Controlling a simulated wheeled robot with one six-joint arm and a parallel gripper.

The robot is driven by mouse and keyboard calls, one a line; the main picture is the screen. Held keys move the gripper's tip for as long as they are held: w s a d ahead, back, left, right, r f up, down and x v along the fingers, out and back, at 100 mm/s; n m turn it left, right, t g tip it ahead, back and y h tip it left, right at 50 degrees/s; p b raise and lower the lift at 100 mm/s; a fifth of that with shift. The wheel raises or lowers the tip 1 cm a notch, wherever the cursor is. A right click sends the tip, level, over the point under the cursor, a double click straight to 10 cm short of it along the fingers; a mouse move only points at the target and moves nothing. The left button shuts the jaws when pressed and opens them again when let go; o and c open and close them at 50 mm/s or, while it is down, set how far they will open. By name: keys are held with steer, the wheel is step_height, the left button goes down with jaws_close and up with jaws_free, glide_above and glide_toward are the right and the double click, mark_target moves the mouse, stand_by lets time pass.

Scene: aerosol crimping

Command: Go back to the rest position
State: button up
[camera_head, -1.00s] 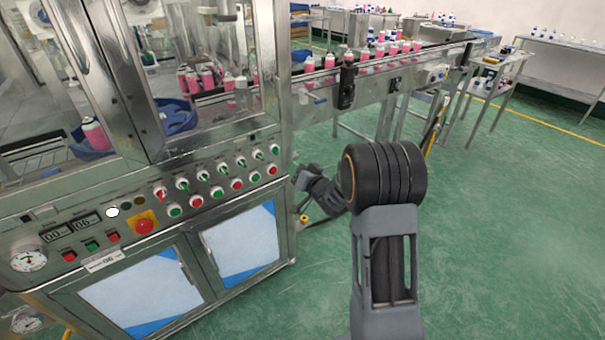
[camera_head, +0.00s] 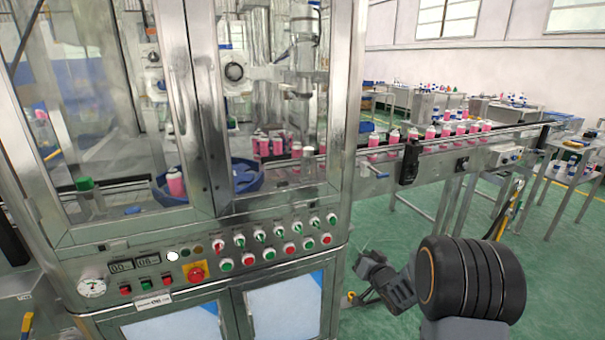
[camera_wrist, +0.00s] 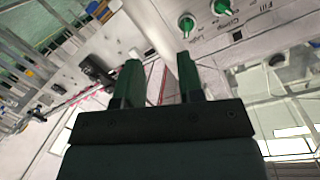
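My gripper (camera_wrist: 158,82) shows in the wrist view with its two green fingers apart and nothing between them. A grey machine panel with green knobs (camera_wrist: 187,25) lies beyond the fingertips, and no contact with it shows. In the head view my arm (camera_head: 472,280) is at the lower right. Its far end is low, beside the right side of the crimping machine (camera_head: 345,130), and the fingers are too small to tell there.
The machine's button panel (camera_head: 270,245) faces me. A conveyor (camera_head: 450,155) carrying pink bottles (camera_head: 373,140) runs out to the right. Side tables (camera_head: 575,165) stand farther right. Green floor (camera_head: 560,240) is open at the right.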

steer(key=s+d+f+g+h, duration=0.3)
steer(key=f+g+h, duration=0.1)
steer(key=f, duration=0.1)
steer(key=s+r+g+h+p, duration=0.25)
steer(key=s+g, duration=0.35)
steer(key=s, duration=0.3)
steer(key=s+a+r+n+g+y+p, duration=0.1)
steer(key=s+a+r+p, duration=0.3)
steer(key=s+r, duration=0.4)
steer(key=s+a+r+n+g+y+p, duration=0.1)
steer(key=s+a+r+p, duration=0.3)
steer(key=s+r, duration=0.4)
step_height(320, 180, up, 4)
steer(key=shift+s+a+r+p, duration=0.25)
steer(key=shift+a+p, duration=0.1)
steer(key=shift+p, duration=0.15)
steer(key=shift+a+y, duration=0.1)
steer(key=shift+y, duration=0.25)
